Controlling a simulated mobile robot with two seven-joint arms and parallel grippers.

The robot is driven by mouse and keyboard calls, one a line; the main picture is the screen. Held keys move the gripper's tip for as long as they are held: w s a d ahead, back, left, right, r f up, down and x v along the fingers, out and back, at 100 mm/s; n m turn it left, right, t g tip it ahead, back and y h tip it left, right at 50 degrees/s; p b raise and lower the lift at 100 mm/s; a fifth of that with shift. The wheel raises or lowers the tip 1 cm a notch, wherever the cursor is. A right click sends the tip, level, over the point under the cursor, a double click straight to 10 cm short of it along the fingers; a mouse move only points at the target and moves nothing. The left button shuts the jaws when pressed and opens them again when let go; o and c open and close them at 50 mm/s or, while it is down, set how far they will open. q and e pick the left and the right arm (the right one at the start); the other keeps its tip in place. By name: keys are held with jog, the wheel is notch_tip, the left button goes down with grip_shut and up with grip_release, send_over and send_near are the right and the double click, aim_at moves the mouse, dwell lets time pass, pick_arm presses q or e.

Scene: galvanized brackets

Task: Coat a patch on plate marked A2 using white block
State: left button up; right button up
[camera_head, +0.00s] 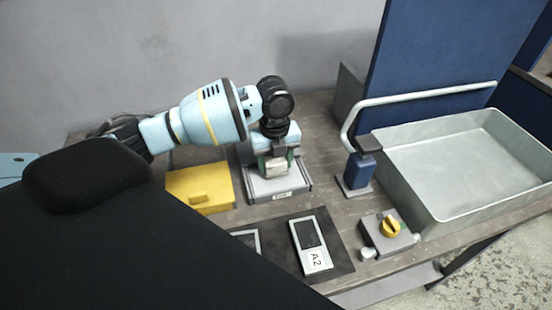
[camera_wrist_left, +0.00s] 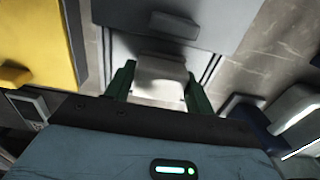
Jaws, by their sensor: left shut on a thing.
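My left gripper (camera_head: 277,162) points down over a shallow grey tray (camera_head: 262,197) with a pale inside. It is shut on the white block (camera_head: 275,168), which sits between the green fingers. The block also shows in the left wrist view (camera_wrist_left: 160,78). I cannot tell whether the block touches the tray's inside. The plate marked A2 (camera_head: 304,232) lies on a dark mat in front of the tray, its label at the near end and a dark patch above it. My right gripper is not in view.
A second plate (camera_head: 247,240) is partly hidden by my dark body part. A yellow box (camera_head: 202,186) stands left of the tray. A blue post (camera_head: 358,172), a yellow-knobbed box (camera_head: 380,240) and a large grey bin (camera_head: 420,205) stand right. A grey slab (camera_wrist_left: 225,20) shows in the wrist view.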

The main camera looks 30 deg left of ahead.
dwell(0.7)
pick_arm(q)
jog(key=shift+f, duration=0.5)
dwell(0.4)
dwell(0.6)
jog(key=shift+f, duration=0.1)
dwell(0.9)
jog(key=shift+s+f, duration=0.1)
dwell(0.6)
